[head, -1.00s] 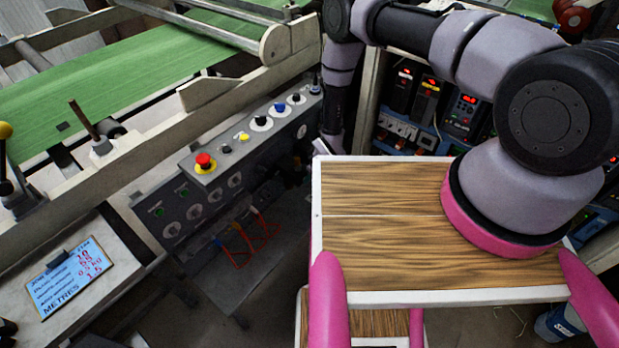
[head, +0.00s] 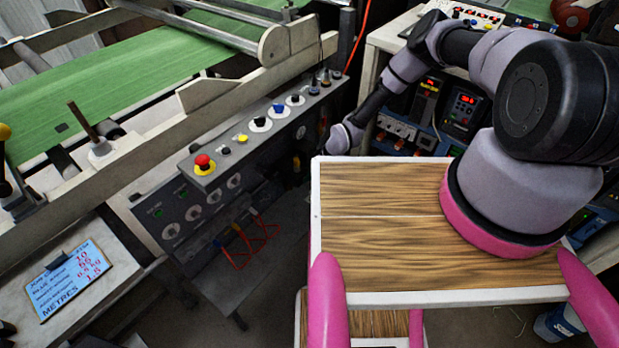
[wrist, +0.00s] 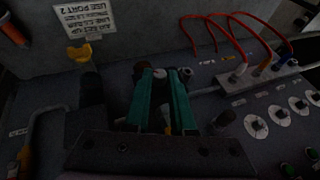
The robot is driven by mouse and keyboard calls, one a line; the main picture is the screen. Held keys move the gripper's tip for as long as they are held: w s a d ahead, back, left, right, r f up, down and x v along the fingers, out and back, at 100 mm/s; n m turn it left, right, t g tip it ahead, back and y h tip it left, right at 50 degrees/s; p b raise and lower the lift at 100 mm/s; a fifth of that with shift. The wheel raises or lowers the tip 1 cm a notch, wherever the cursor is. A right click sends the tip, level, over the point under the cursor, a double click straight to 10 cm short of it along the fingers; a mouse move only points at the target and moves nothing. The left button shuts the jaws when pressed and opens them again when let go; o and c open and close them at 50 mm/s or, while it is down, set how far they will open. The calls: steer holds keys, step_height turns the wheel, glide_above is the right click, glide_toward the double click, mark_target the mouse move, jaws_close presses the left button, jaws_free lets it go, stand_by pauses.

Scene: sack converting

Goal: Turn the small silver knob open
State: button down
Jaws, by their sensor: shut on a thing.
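In the wrist view, my gripper (wrist: 162,76) has its two teal fingers close together against a dark grey panel. A small pale silver piece (wrist: 159,73) shows between the fingertips, and the fingers are shut on it; it looks like the small silver knob, mostly hidden by the fingers. A round grey metal fitting (wrist: 186,73) sits just beside the right fingertip. How far the knob is turned cannot be told. In the head view, my arm reaches down beside the console's right end, and the fingers are too dark to make out.
Red hoses (wrist: 245,30) loop from fittings right of the fingers. A yellow knob (wrist: 79,52) sits left under a port label (wrist: 84,17). The console (head: 235,165) carries a red emergency button (head: 203,162). My wooden top stands close to the arm.

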steer(key=shift+w+d+f+g+y, duration=0.1)
steer(key=shift+d+g+y, duration=0.1)
steer(key=shift+g+y, duration=0.25)
stand_by(0.4)
steer(key=c, duration=0.8)
jaws_free()
steer(key=shift+o, duration=0.2)
steer(key=v, duration=1)
steer(key=shift+d+r, duration=0.15)
steer(key=shift+r, duration=0.2)
steer(key=shift+w, duration=0.1)
